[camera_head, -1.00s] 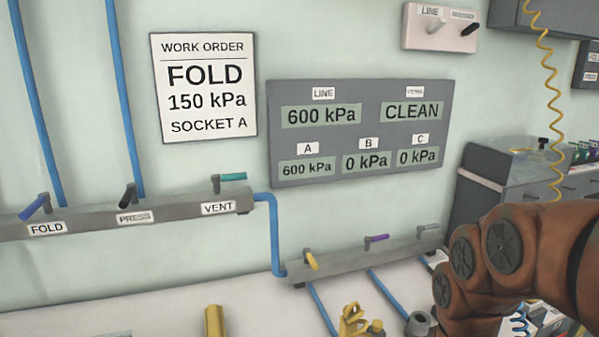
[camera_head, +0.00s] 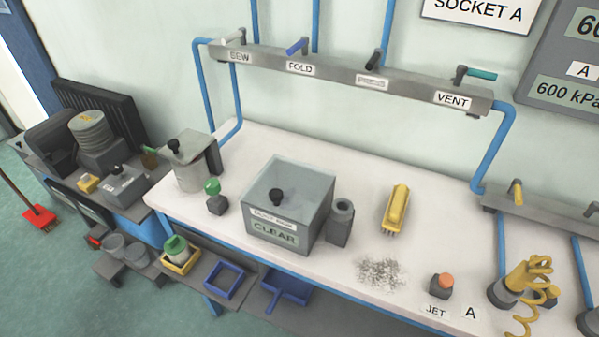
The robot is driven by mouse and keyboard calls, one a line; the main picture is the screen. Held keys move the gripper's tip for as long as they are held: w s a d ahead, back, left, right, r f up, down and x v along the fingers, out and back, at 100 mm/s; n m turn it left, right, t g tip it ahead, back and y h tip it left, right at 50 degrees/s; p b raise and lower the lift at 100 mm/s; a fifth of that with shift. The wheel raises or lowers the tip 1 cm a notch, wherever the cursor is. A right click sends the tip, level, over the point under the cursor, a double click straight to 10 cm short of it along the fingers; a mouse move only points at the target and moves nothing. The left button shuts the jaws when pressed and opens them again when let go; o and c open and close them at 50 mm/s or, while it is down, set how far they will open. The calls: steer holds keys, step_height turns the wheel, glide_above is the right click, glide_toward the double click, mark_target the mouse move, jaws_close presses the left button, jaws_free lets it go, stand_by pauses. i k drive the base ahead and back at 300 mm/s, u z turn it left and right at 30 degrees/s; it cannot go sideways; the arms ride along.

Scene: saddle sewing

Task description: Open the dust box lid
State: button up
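No label that I can read names a dust box. A grey box (camera_head: 283,232) with a "CLEAR" display stands on the white bench. Its see-through top looks closed and has a black knob (camera_head: 277,197); the small label above the display is too blurred to read. To its left stands a light grey bin (camera_head: 194,178) near the bench's left end. It has a flat lid with a black knob (camera_head: 173,146), and the lid looks shut. I cannot tell for certain which is the dust box. My gripper is not in view now.
The white bench (camera_head: 345,180) is mostly clear at the back. A green-topped button (camera_head: 212,188), a grey holder (camera_head: 341,222), a yellow brush (camera_head: 397,207), grey debris (camera_head: 380,272) and an orange-topped button (camera_head: 443,285) lie along it. A pipe rail (camera_head: 335,70) runs above.

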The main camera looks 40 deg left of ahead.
mark_target(276, 196)
steer(key=u, duration=1.35)
steer(key=k, duration=0.95)
steer(key=u, duration=1.05)
steer(key=i, duration=0.5)
steer(key=u, duration=0.05)
